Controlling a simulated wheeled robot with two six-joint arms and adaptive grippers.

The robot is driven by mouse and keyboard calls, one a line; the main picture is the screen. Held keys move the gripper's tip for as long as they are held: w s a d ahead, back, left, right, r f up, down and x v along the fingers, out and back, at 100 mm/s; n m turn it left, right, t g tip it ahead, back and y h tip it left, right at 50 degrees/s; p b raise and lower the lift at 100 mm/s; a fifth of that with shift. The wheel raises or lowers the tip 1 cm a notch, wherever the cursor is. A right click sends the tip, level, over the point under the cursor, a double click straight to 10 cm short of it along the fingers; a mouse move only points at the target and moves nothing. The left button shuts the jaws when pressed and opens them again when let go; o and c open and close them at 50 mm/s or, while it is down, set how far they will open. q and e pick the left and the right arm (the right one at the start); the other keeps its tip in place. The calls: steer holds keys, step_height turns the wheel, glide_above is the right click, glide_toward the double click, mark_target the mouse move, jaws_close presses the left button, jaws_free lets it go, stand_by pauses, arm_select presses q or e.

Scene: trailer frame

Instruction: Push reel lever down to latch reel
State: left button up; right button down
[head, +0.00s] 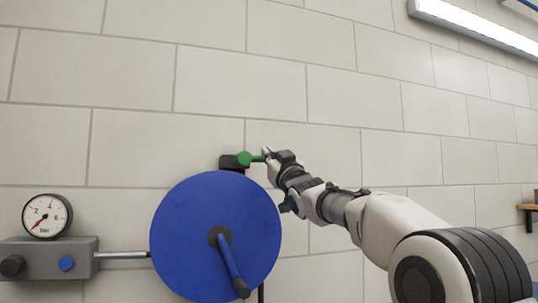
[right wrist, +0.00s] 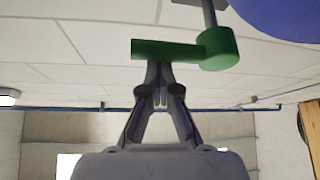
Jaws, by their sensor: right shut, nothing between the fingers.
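The blue reel (head: 190,225) is a large disc on the wall side, with a blue crank arm (head: 228,262) at its middle. The green reel lever (head: 244,158) sits at the top of the reel on a dark bracket (head: 230,162). Its bar points right, about level. My right gripper (head: 268,153) is at the bar's right end, shut and empty. In the right wrist view the closed fingertips (right wrist: 160,68) meet the edge of the green bar (right wrist: 165,49); I cannot tell whether they touch. My left gripper is not in view.
A pressure gauge (head: 47,215) on a grey block (head: 55,250) stands left of the reel, with a metal rod (head: 122,255) running to the reel. A wooden shelf edge (head: 528,207) shows at far right.

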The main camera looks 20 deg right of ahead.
steer(key=s+f+b, duration=0.1)
steer(key=s+b, duration=0.3)
steer(key=s, duration=0.5)
steer(key=shift+s, duration=0.25)
steer(key=shift+w+f, duration=0.1)
stand_by(0.3)
